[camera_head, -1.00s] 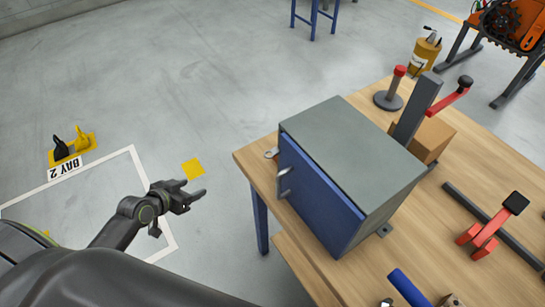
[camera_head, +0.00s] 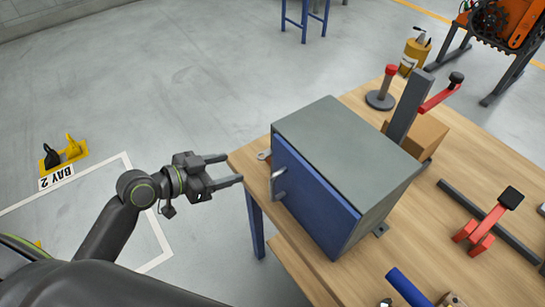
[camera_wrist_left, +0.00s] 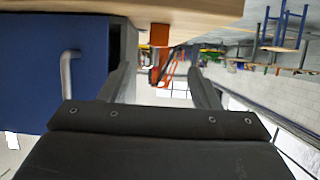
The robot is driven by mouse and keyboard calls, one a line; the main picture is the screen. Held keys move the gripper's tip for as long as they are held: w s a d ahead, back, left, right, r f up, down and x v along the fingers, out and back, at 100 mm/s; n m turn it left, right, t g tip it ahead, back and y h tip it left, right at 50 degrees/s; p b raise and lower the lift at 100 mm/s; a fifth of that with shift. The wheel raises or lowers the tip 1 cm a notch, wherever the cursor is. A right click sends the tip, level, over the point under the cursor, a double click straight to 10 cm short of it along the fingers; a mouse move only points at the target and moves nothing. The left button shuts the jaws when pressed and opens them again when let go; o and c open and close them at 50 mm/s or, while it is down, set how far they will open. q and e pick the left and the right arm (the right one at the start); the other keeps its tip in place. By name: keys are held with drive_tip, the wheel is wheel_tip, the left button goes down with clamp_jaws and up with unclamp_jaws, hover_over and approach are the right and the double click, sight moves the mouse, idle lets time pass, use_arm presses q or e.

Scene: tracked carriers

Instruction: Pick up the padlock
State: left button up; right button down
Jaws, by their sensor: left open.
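I cannot make out a padlock in either view. A grey cabinet (camera_head: 345,148) with a shut blue door (camera_head: 312,198) and a metal handle (camera_head: 278,183) stands on the wooden table. My left gripper (camera_head: 233,169) is open and empty. In the head view its fingertips show close to the table's left edge, left of the door handle, apart from it. In the left wrist view the open fingers (camera_wrist_left: 160,82) have nothing between them, and the blue door (camera_wrist_left: 50,65) with its handle (camera_wrist_left: 68,75) is at the left. The cabinet's inside is hidden. My right gripper is not in view.
The wooden table (camera_head: 455,165) carries a red-handled clamp (camera_head: 482,230), an upright dark post (camera_head: 407,105), a brown block (camera_head: 428,136), a red-topped stand (camera_head: 382,92) and a blue-handled tool (camera_head: 408,288). Open floor lies left of the table.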

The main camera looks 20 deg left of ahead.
sight(269, 158)
use_arm(q)
drive_tip(key=p+x, duration=0.1)
drive_tip(key=x, duration=1.1)
drive_tip(key=shift+w+d+f, duration=0.2)
drive_tip(key=shift+d+f, duration=0.05)
drive_tip(key=shift+d, duration=0.05)
drive_tip(key=c, duration=1.2)
drive_tip(key=shift+o, duration=0.2)
